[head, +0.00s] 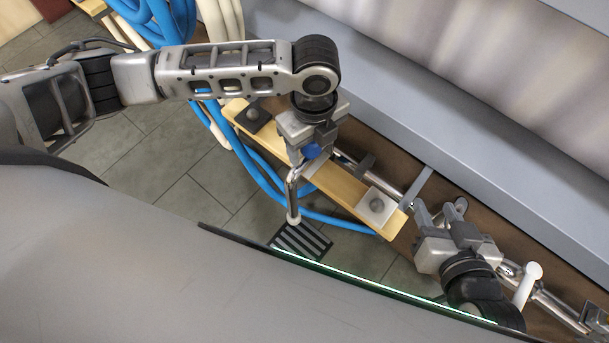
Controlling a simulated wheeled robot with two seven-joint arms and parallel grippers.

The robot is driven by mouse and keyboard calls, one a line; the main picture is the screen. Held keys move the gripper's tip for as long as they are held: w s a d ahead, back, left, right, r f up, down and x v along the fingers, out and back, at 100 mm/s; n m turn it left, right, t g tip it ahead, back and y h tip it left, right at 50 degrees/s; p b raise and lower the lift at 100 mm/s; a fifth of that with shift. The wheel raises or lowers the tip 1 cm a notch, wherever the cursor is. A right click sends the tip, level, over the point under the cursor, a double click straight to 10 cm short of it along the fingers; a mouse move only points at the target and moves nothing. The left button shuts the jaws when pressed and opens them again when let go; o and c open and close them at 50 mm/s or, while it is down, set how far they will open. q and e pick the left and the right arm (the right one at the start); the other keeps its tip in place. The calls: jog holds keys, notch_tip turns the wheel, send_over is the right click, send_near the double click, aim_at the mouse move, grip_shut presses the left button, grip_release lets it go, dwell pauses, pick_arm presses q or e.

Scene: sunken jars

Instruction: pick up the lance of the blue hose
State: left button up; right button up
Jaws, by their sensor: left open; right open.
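The blue hose (262,178) hangs in loops from the upper left and curves under the wooden shelf to the right. A chrome tube with a pale end (292,195), which looks like the lance, points down beside the shelf, with a blue collar (312,151) at its top. My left gripper (314,166) is open, directly at the blue collar; its fingers partly hide it, and I cannot tell whether they touch it. My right gripper (440,212) is open at the lower right, near a chrome pipe, apart from the lance.
The narrow wooden shelf (345,188) bears a dark plate (254,117) and a pale plate (377,206), each with a round knob. A grey ledge (470,150) runs along the wall behind. White hose (222,20) hangs at the top. A striped floor grate (302,241) lies below.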

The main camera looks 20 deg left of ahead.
pick_arm(q)
jog(key=c, duration=1.2)
jog(key=shift+o, duration=0.2)
jog(key=shift+r, duration=0.15)
